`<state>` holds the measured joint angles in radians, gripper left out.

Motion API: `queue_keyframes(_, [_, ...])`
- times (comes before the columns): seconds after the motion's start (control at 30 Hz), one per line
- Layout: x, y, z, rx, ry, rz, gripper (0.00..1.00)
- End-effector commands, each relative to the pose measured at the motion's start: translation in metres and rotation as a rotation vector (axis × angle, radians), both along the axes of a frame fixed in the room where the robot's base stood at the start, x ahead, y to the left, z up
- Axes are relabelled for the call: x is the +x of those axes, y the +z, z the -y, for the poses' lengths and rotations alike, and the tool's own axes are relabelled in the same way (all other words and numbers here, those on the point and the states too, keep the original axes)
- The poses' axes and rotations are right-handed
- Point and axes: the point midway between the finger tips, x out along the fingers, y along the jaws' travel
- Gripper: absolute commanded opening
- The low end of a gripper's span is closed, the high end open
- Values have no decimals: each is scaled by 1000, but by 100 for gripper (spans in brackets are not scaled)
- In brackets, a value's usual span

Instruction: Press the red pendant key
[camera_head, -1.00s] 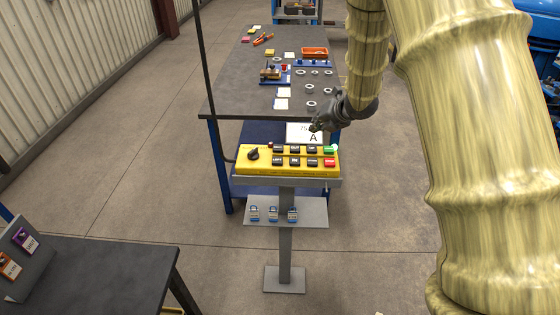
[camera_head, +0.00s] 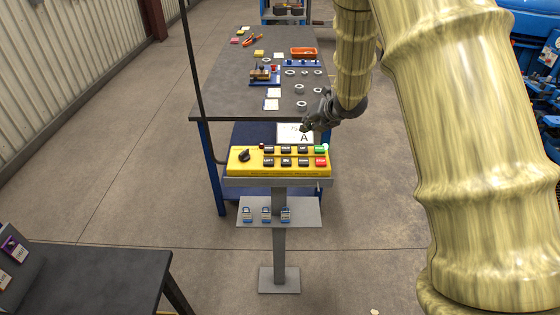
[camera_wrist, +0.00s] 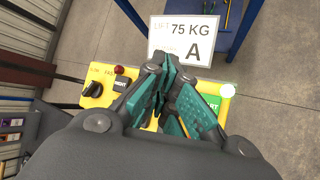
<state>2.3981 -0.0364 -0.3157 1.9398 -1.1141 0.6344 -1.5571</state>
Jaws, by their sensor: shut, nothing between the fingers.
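The yellow pendant box (camera_head: 236,167) stands on a grey post in the head view. Its red key (camera_head: 321,162) is at the right end of the lower row, below the green key (camera_head: 320,149). My gripper (camera_head: 306,127) is shut and empty, above and behind the box's right part, apart from the keys. In the wrist view my gripper (camera_wrist: 163,90) covers most of the yellow box (camera_wrist: 97,101). The green key (camera_wrist: 212,103) shows at the right there; the red key is hidden. A small red lamp (camera_wrist: 119,70) sits at the box's far edge.
A white card marked 75 KG and A (camera_wrist: 184,40) stands behind the box. Behind it is a dark workbench (camera_head: 235,92) with blocks, rings and an orange tray (camera_head: 304,53). A shelf with padlocks (camera_head: 305,213) is below the box. Another dark table (camera_head: 95,272) is at lower left.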

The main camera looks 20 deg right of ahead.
Motion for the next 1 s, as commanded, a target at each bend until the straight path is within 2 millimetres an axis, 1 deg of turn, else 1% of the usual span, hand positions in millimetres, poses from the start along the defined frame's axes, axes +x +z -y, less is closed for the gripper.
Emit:
queue_keyframes(0.17, [-6,8,7,4,-4,1,0])
queue_keyframes(0.57, [-41,23,31,6,-7,4,0])
queue_keyframes(0.8, [-59,29,38,4,-5,1,0])
queue_keyframes(1.0, [-66,29,40,1,-2,0,0])
